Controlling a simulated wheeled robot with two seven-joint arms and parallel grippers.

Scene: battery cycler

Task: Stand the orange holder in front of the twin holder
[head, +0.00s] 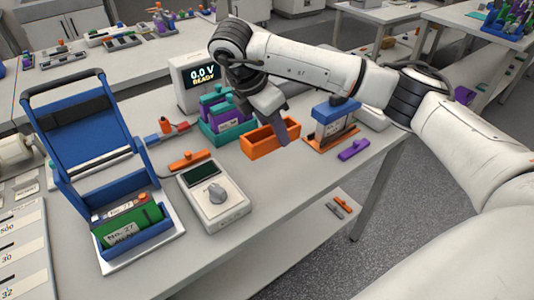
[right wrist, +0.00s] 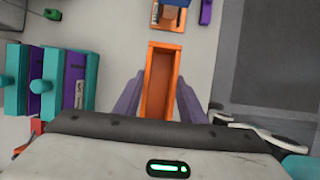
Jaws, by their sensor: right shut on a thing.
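The orange holder (head: 270,138) is a long, open, empty box on or just above the bench; I cannot tell if its base touches. It also shows in the right wrist view (right wrist: 160,72), between the two fingers. My right gripper (head: 272,122) is shut on it, with its fingers along both long sides. The likely twin holder is a teal rack (head: 216,140) with purple and teal blocks, left of the orange holder. Its blocks show at the left of the right wrist view (right wrist: 72,80). My left gripper is in neither view.
A blue-topped unit on an orange base (head: 334,124) stands right of the orange holder, near a purple piece (head: 354,150). A display box (head: 196,80) stands behind. A dial meter (head: 213,195) and a blue stand (head: 85,130) are left. Bare bench lies in front of the orange holder.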

